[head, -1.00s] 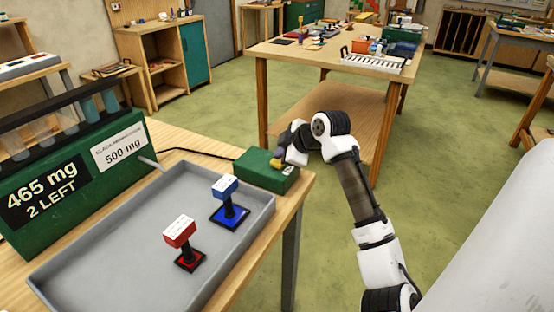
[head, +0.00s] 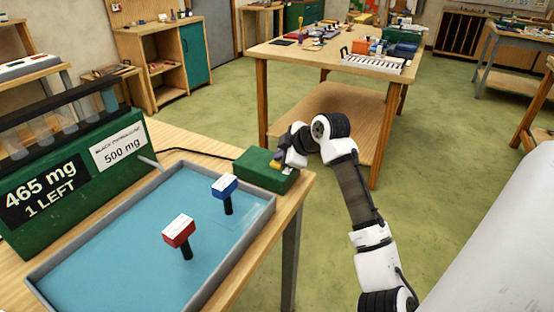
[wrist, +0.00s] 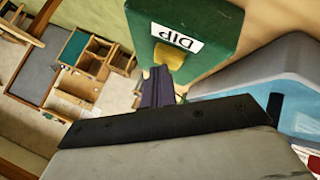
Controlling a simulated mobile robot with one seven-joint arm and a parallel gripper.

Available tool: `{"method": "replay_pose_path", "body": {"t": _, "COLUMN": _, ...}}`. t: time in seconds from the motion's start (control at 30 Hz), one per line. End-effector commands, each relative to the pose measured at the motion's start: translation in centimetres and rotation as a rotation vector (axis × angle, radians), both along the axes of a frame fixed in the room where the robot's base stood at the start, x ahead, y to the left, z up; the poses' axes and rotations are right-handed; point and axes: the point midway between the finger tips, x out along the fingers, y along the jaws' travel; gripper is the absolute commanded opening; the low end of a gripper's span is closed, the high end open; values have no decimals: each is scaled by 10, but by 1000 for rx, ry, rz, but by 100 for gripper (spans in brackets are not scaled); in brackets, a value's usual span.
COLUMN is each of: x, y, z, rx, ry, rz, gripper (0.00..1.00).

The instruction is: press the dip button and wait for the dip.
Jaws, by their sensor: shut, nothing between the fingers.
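The green dip box (head: 262,172) sits at the right end of the workbench. In the wrist view it (wrist: 195,20) carries a "DIP" label and a yellow button (wrist: 172,56). My gripper (wrist: 160,82) is shut and empty, its tips at the button; whether they press it I cannot tell. The grey tray (head: 262,208) holds blue liquid (head: 120,240). A red-topped stamp (head: 179,230) and a blue-topped stamp (head: 224,187) stand upright in it, their bases hidden by the liquid. The green dispenser (head: 100,170) reads "465 mg", "1 LEFT" and "500 mg".
Several tubes (head: 70,113) stand in the dispenser's top. A black cable (head: 190,151) runs to the dip box. A wooden table (head: 300,50) with boxes stands behind, with open green floor (head: 440,130) on the right.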

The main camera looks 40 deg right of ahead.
Motion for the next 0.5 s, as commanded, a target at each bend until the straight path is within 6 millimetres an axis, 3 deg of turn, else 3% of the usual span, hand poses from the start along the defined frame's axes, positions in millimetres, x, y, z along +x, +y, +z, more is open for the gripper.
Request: {"method": "replay_pose_path", "body": {"t": 0.5, "x": 0, "y": 0, "z": 8, "rx": 1, "ry": 2, "rz": 0, "gripper": 0}}
